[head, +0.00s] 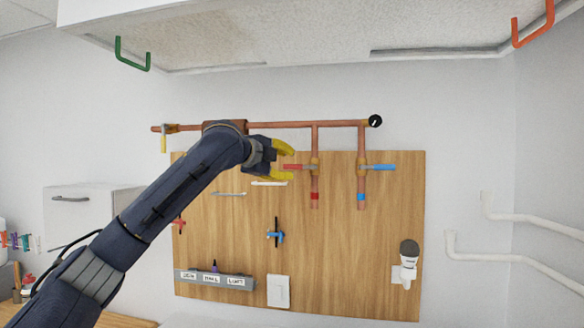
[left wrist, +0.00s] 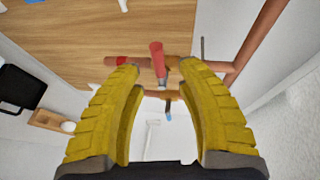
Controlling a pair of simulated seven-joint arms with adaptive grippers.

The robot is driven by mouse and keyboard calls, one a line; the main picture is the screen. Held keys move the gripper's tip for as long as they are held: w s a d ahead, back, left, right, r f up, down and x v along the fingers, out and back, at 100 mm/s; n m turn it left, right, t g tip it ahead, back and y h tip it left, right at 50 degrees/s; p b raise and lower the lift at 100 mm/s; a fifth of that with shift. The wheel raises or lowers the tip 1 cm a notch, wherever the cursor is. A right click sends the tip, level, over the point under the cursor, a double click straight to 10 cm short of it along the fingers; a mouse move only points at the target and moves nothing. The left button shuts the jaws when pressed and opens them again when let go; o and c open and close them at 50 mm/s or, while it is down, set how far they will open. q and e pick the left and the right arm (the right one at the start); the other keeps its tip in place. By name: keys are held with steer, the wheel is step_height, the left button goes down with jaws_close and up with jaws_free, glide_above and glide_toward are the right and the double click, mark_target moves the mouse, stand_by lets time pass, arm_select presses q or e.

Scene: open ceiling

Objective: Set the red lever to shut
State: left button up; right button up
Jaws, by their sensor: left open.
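The red lever (head: 294,167) sits on the left vertical copper pipe (head: 315,183) and points left, across the pipe, in the head view. My left gripper (head: 283,162) is open, with its yellow fingers at the lever's left end. In the left wrist view the red lever (left wrist: 157,62) lies between the two open fingers (left wrist: 162,105), pointing toward the camera; no contact shows. A red band (head: 314,196) marks the pipe below the lever. My right gripper is not in view.
A blue lever (head: 383,167) points right on the neighbouring pipe. A horizontal copper pipe (head: 280,125) runs above. The wooden board (head: 340,260) also carries a labelled grey box (head: 215,280), a white switch plate (head: 278,291) and a lamp (head: 408,256). A cabinet (head: 330,35) hangs overhead.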

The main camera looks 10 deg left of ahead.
arm_select(q)
steer(key=v, duration=0.7)
stand_by(0.4)
